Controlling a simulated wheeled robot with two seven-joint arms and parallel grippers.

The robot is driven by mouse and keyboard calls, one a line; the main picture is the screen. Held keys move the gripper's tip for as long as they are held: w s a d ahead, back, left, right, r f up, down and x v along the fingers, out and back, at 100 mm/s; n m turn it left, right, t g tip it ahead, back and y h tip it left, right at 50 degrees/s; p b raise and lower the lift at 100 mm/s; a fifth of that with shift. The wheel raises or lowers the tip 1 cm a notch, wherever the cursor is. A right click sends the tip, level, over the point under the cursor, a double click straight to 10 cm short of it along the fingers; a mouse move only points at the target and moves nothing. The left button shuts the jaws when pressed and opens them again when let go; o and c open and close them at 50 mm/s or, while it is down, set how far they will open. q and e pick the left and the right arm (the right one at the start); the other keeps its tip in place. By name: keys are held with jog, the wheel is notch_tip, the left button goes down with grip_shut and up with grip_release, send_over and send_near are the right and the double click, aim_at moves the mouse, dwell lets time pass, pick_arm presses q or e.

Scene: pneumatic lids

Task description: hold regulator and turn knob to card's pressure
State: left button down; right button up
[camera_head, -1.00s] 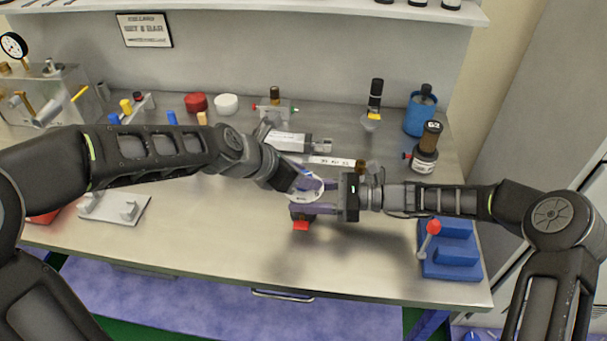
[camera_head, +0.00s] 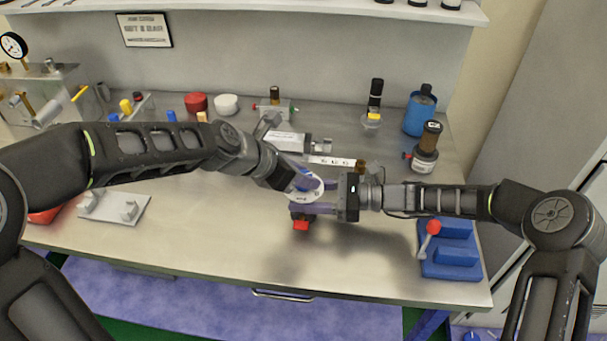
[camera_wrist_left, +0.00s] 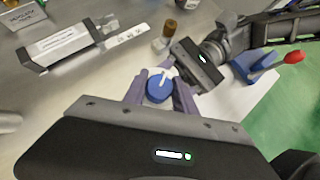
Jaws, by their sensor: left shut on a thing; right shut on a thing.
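The regulator shows in part between my grippers, with a white dial face (camera_head: 310,190) and a red part (camera_head: 301,225) below it. Its blue knob (camera_wrist_left: 159,88) with a white pointer sits between my left fingers in the left wrist view. My left gripper (camera_head: 298,186) is shut on this knob from above left. My right gripper (camera_head: 322,209) comes from the right and is shut on the regulator body, which is largely hidden. The regulator is held above the bench front. The card (camera_head: 145,30) hangs on the back wall; its small print is blurred.
A blue fixture with a red-knobbed lever (camera_head: 450,248) stands at front right. A grey block (camera_head: 115,207) lies at left. Behind the grippers are a grey cylinder (camera_head: 290,142), a labelled strip (camera_head: 332,161) and a brown-topped jar (camera_head: 427,148). The front middle bench is clear.

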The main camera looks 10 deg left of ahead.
pick_arm(q)
jog(key=shift+m, duration=0.3)
jog(key=m+g+h, duration=0.2)
jog(key=m+g, duration=0.2)
jog(key=m, duration=0.1)
jog(key=m+g, duration=0.4)
jog(key=m, duration=0.2)
jog(key=shift+g, duration=0.3)
jog(key=c, duration=1)
grip_release()
